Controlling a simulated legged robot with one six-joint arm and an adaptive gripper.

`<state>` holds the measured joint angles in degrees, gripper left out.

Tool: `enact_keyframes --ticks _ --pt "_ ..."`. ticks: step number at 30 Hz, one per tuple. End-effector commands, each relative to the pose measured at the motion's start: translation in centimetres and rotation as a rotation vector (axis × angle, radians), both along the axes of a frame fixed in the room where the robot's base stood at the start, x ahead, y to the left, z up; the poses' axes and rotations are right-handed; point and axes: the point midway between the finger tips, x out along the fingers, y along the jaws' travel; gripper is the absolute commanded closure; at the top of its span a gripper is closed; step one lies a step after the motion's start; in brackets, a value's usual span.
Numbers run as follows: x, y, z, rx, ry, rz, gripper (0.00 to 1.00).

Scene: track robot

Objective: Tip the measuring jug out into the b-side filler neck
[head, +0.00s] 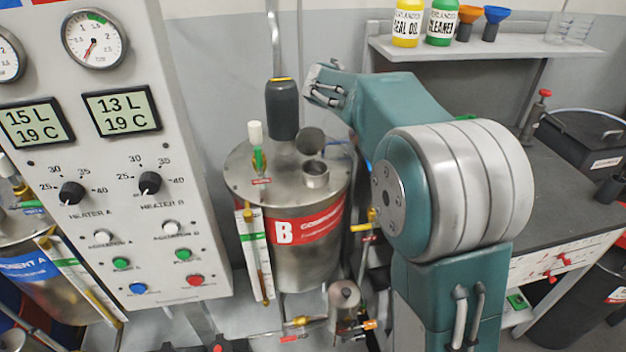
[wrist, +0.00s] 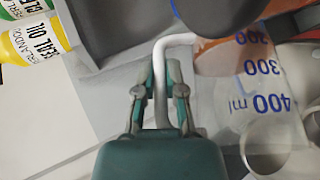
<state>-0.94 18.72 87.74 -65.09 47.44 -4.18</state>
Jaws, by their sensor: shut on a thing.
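The clear measuring jug (wrist: 243,85), with blue marks up to 400 ml, fills the right side of the wrist view. Its print is upside down there, and an orange-brown tint shows near its top edge. My gripper (wrist: 160,80) is shut on the jug's pale handle (wrist: 178,42). In the head view my gripper (head: 322,88) is above the B tank, right of the dark mixer motor; I cannot clearly make out the jug there. The b-side filler neck (head: 316,175) is a short open metal tube on the tank lid, with its round cap (head: 310,140) raised behind it.
The dark motor (head: 283,108) stands close left of my gripper. A white-topped valve (head: 256,140) rises from the lid of the B tank (head: 300,255). The control panel (head: 125,150) is at left. A shelf (head: 490,47) holds bottles and funnels behind my arm.

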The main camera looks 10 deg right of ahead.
Motion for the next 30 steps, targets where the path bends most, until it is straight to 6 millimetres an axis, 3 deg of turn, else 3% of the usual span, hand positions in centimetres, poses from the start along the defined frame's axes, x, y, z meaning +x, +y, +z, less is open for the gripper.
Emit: enact_keyframes --ticks 30 --pt "-0.23 0.83 0.99 -0.09 -0.027 0.0 1.0"
